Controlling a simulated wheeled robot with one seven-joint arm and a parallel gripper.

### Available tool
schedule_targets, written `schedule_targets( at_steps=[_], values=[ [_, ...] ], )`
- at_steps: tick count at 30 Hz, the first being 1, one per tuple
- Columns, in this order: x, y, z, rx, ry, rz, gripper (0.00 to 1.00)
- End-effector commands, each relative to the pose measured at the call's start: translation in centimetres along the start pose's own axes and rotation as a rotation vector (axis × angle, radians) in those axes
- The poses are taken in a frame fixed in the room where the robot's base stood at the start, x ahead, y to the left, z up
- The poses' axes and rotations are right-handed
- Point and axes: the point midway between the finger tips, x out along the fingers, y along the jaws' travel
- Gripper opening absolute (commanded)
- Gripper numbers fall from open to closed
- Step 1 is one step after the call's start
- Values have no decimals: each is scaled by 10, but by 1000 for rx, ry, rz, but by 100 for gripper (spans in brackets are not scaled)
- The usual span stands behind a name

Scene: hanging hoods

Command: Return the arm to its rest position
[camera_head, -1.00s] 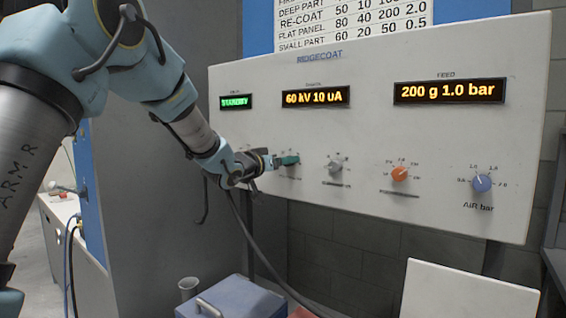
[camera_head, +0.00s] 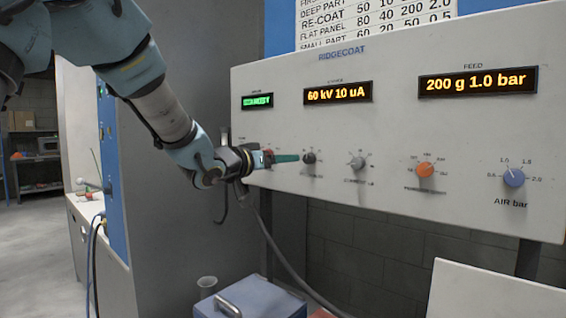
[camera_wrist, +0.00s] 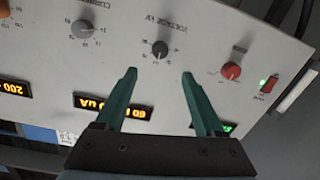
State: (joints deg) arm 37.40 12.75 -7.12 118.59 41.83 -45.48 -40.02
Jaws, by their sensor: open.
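My gripper (camera_head: 297,158) is open and empty in front of the white control panel (camera_head: 400,205), near the black voltage knob (camera_head: 309,158). In the wrist view my gripper (camera_wrist: 159,73) shows two green fingers spread apart, with the black knob (camera_wrist: 160,48) beyond the gap between their tips. Nothing is between the fingers, and they look clear of the knob. My arm reaches in from the upper left of the head view. The hand covers the panel's left end there.
A grey knob (camera_head: 357,163), an orange knob (camera_head: 425,169) and a blue knob (camera_head: 514,177) stick out of the panel. A red knob (camera_wrist: 231,71) and a red switch (camera_wrist: 270,84) show in the wrist view. Below stand a blue-grey lidded box (camera_head: 255,303) and a cup (camera_head: 207,285).

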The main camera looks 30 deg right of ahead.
Motion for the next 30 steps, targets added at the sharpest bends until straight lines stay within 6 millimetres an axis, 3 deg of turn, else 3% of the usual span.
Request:
schedule_targets(
  at_steps=[11, 14, 17, 20, 24, 27, 30],
  values=[
    [0, -2, 0, 0, -2, -5, 71],
    [-7, -17, 6, 1, -21, -53, 71],
    [-28, -55, 20, -1, -72, -170, 71],
    [-66, -105, 44, -15, -163, -339, 71],
    [-138, -166, 88, -61, -325, -573, 71],
    [-197, -194, 121, -116, -453, -719, 71],
    [-260, -208, 156, -195, -591, -844, 71]
  ],
)
